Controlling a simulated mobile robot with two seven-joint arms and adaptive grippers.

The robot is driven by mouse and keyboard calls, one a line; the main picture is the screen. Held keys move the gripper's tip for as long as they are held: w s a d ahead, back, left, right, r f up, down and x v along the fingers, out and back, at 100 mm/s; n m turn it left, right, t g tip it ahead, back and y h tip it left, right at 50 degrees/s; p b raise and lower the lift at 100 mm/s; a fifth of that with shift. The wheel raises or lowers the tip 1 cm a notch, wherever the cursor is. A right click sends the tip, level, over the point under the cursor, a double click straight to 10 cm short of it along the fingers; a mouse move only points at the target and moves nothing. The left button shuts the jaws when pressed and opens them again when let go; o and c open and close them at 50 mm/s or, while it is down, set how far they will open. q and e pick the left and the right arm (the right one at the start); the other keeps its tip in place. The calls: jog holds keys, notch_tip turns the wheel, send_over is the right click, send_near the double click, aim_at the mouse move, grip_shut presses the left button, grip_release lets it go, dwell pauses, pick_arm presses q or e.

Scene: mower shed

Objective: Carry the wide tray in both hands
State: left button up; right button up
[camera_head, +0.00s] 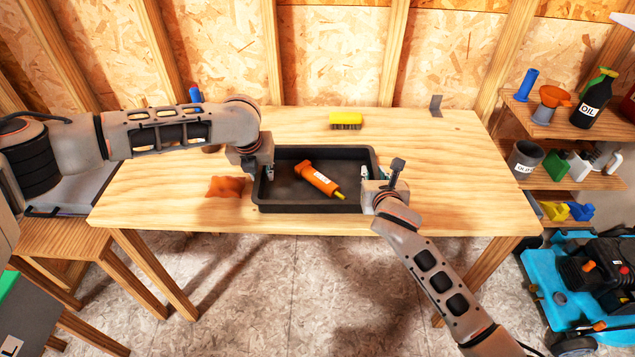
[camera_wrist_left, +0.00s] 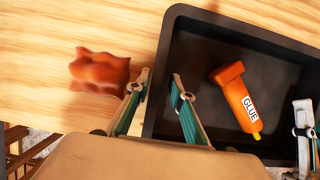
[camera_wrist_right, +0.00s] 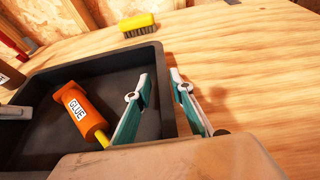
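The wide tray (camera_head: 310,209) is black and rectangular and sits flat on the wooden workbench. An orange tube labelled GLUE (camera_head: 318,179) lies inside it. My left gripper (camera_head: 265,171) is at the tray's left wall. In the left wrist view its fingers (camera_wrist_left: 161,76) stand apart, one on each side of the wall, with gaps showing. My right gripper (camera_head: 373,175) is at the right wall. In the right wrist view its fingers (camera_wrist_right: 160,76) also straddle the wall, apart. The lower fingers are partly hidden by the gripper bodies.
A crumpled orange-brown cloth (camera_head: 226,187) lies left of the tray, near my left gripper. A yellow brush (camera_head: 345,121) lies behind the tray. Shelves with an oil bottle (camera_head: 592,100) and a blue mower (camera_head: 590,285) stand at the right. The bench's right side is clear.

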pick_arm(q)
jog(key=shift+w+f, duration=0.1)
jog(key=shift+f, duration=0.1)
pick_arm(e)
jog(key=shift+w+f, duration=0.1)
jog(key=shift+w, duration=0.1)
pick_arm(q)
grip_shut()
pick_arm(e)
grip_shut()
pick_arm(q)
jog(key=shift+r, duration=0.1)
